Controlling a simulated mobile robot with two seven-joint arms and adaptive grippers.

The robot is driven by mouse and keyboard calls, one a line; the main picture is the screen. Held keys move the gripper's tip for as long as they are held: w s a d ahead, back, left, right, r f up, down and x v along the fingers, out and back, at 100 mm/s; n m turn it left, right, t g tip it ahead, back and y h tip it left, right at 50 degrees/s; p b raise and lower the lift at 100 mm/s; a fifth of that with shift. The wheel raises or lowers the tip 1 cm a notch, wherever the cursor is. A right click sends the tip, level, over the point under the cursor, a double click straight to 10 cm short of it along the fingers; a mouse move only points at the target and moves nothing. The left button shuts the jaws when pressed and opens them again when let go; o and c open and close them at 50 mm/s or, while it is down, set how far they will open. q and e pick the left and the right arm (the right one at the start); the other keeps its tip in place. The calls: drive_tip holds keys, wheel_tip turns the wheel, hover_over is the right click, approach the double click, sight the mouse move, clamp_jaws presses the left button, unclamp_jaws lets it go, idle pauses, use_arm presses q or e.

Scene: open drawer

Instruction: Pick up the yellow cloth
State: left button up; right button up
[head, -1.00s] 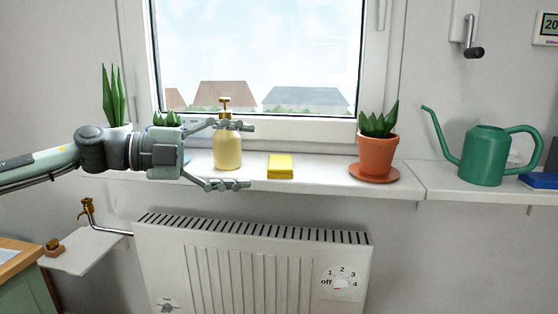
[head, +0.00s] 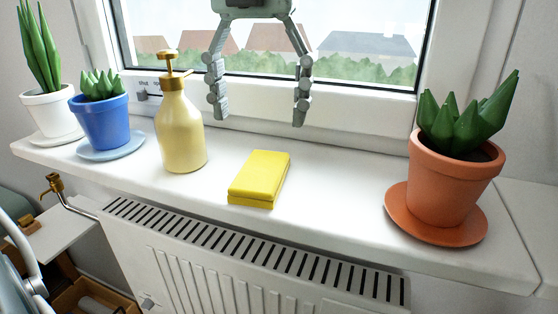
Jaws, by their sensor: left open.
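The yellow cloth (head: 259,178) is a folded, flat block lying on the white windowsill, near its front edge. My left gripper (head: 258,118) hangs from the top of the head view with its fingers pointing down. Its two fingers are spread wide with nothing between them. In the picture it is above the cloth, in front of the window, and apart from it. My right gripper is not in view.
A cream bottle with a gold pump (head: 180,130) stands left of the cloth. Farther left are a blue pot (head: 103,121) and a white pot (head: 52,117). A terracotta pot (head: 450,186) stands at right. The sill (head: 335,200) between is clear. A radiator (head: 230,265) is below.

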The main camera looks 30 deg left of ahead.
sight(262, 168)
use_arm(q)
drive_tip(key=f, duration=0.4)
drive_tip(key=s+f, duration=0.1)
drive_tip(key=f, duration=0.1)
drive_tip(key=shift+d+f, duration=0.3)
drive_tip(key=shift+f, duration=0.05)
drive_tip(key=shift+w+f, duration=0.1)
drive_tip(key=shift+f, duration=0.15)
drive_tip(key=shift+c, duration=0.2)
drive_tip(key=c, duration=1.1)
drive_tip(key=shift+r, duration=0.15)
